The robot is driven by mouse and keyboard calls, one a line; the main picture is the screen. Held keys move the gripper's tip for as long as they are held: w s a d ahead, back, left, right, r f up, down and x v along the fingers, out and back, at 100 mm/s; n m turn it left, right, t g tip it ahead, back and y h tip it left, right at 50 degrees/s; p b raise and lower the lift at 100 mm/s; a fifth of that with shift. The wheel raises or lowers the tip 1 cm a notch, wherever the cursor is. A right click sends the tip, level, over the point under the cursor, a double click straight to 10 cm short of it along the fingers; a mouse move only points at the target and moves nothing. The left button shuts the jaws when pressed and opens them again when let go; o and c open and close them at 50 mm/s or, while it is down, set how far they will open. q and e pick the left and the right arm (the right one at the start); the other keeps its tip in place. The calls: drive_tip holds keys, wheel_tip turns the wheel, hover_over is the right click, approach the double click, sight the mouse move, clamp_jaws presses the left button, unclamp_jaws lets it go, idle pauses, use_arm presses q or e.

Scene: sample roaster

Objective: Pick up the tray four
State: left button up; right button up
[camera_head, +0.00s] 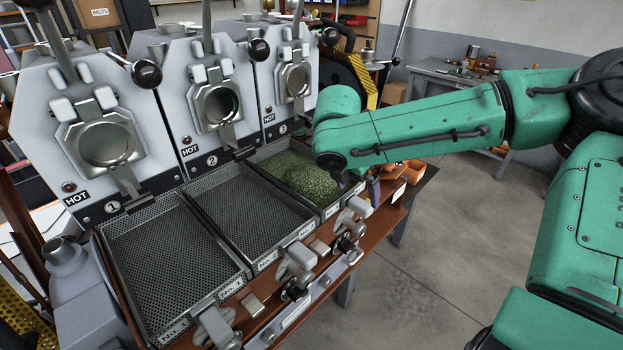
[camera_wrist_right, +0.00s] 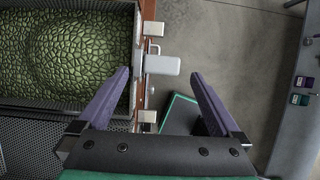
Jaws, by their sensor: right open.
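Trays stand in a row below the roasters in the head view. The front two (camera_head: 165,262) (camera_head: 240,208) are empty perforated metal. The third tray (camera_head: 332,209), below roaster 3, holds green beans (camera_head: 308,182). No tray marked four can be made out; my arm covers the area beyond the third. In the right wrist view a tray (camera_wrist_right: 75,103) of green beans lies at upper left, with a grey handle (camera_wrist_right: 163,65) on its right side. My right gripper (camera_wrist_right: 158,75) is open and empty, its purple fingers spread to either side of that handle. My left gripper is out of view.
Roasters 1 (camera_head: 85,130), 2 (camera_head: 205,95) and 3 (camera_head: 285,75), marked HOT, stand behind the trays. Grey handles (camera_head: 299,262) line the wooden bench's front edge. A grey side table (camera_head: 450,80) stands at the back. The floor (camera_head: 430,240) at right is clear.

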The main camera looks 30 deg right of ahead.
sight(358, 201)
drive_tip(key=x, duration=0.2)
drive_tip(key=p+x, duration=0.1)
drive_tip(key=x, duration=0.2)
drive_tip(key=shift+w+f, duration=0.25)
drive_tip(key=shift+d+f, duration=0.1)
drive_tip(key=shift+f, duration=0.05)
drive_tip(key=shift+c, duration=0.6)
drive_tip(key=shift+w, duration=0.1)
drive_tip(key=c, duration=1.4)
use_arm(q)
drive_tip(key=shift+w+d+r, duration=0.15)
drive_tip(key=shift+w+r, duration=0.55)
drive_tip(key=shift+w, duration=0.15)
use_arm(e)
drive_tip(key=shift+c, duration=0.2)
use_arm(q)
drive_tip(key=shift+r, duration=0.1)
